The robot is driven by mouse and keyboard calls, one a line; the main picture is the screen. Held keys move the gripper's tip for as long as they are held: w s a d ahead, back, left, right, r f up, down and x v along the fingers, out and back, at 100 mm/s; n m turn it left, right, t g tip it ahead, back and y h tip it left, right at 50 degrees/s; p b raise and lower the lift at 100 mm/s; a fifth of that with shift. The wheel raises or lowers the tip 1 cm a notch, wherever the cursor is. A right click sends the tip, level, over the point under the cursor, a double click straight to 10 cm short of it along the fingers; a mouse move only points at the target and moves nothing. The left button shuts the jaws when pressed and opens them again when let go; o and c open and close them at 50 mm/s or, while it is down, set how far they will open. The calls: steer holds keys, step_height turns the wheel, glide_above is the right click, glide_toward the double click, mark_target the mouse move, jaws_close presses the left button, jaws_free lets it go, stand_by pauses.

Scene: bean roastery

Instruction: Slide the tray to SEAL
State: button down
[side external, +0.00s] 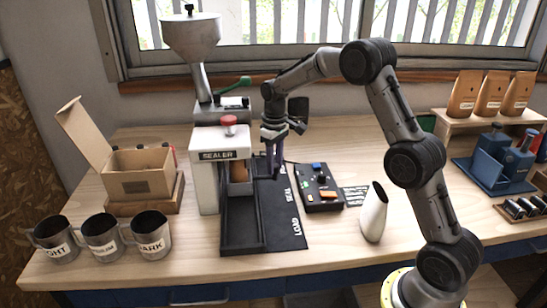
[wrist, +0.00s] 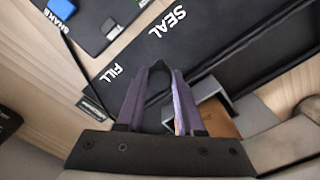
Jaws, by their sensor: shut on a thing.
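The tray is mostly hidden; its grey edge (wrist: 207,90) shows beside my fingers in the wrist view, with a brown bag (wrist: 216,118) in it. The SEAL mark (wrist: 167,21) lies farther along the black track (side external: 243,222).
A control box (side external: 318,190) with coloured buttons sits right of the track, and a white scoop-like vessel (side external: 374,213) stands nearer the front. Labelled metal cups (side external: 101,238) and an open carton (side external: 140,178) are at left. The track's front part is clear.

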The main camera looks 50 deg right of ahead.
steer(key=shift+s+a+r, duration=0.1)
steer(key=shift+s+a, duration=1.35)
steer(key=shift+a, duration=0.15)
steer(key=c, duration=0.5)
jaws_free()
steer(key=shift+s, duration=0.1)
step_height(320, 180, up, 14)
steer(key=shift+f, duration=0.1)
